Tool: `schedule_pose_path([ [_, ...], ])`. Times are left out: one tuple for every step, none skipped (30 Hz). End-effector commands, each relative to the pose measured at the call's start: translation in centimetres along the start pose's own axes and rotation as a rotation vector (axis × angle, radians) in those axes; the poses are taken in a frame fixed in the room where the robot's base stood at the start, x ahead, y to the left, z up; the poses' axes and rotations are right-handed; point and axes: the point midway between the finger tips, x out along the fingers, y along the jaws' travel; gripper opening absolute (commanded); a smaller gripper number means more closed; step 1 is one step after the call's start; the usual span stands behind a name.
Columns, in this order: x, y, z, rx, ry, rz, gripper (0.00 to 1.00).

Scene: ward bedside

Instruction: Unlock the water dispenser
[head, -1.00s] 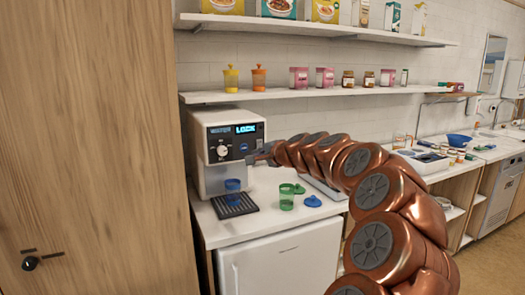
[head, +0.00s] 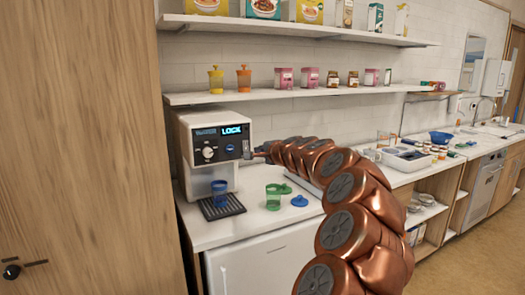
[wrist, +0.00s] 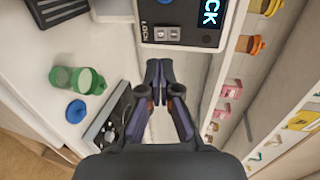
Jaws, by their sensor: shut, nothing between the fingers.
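The white water dispenser (head: 186,140) stands on the counter beside the wooden cabinet. Its black front panel (head: 218,142) has a knob (head: 208,153), a blue button (head: 230,148) and a bright display reading LOCK (head: 232,130). My gripper (head: 250,153) is at the panel's right edge in the head view. In the wrist view its fingers (wrist: 157,68) are together, empty, just below the panel; contact cannot be told.
A blue cup (head: 219,188) stands on the drip tray (head: 232,207). A green cup (head: 273,197) and a blue lid (head: 299,201) are on the counter to its right. A dark flat device (wrist: 113,116) lies near my gripper. A shelf (head: 300,94) with jars is above.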

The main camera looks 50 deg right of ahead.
Motion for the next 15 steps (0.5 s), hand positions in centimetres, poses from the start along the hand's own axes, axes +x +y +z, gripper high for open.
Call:
schedule_pose_path([
  [0.7,-0.1,0.0,-0.001,0.0,0.0,0.0],
  [1.1,-0.1,0.0,-0.002,0.001,0.0,0.0],
  [1.6,-0.1,0.0,-0.002,0.002,0.001,0.0],
  [1.9,-0.1,0.0,-0.002,0.002,0.001,0.0],
  [2.3,0.0,0.0,-0.002,0.001,0.001,0.0],
  [2.7,0.0,0.0,-0.001,0.001,0.002,0.0],
  [3.0,0.0,0.0,-0.001,0.001,0.001,0.0],
  [3.3,-0.1,0.0,-0.002,0.001,0.001,0.0],
  [3.8,-0.1,0.1,-0.002,0.0,0.001,0.0],
  [4.1,-0.1,0.1,-0.003,0.0,0.001,0.0],
  [4.4,-0.1,0.0,-0.002,0.001,0.0,0.0],
  [4.8,-0.1,-0.1,-0.002,0.002,0.0,0.0],
  [5.1,-0.1,-0.1,-0.001,0.002,0.001,0.0],
  [5.5,-0.1,-0.1,-0.001,0.002,0.001,0.0],
  [5.9,0.0,0.0,-0.002,0.001,0.002,0.0],
])
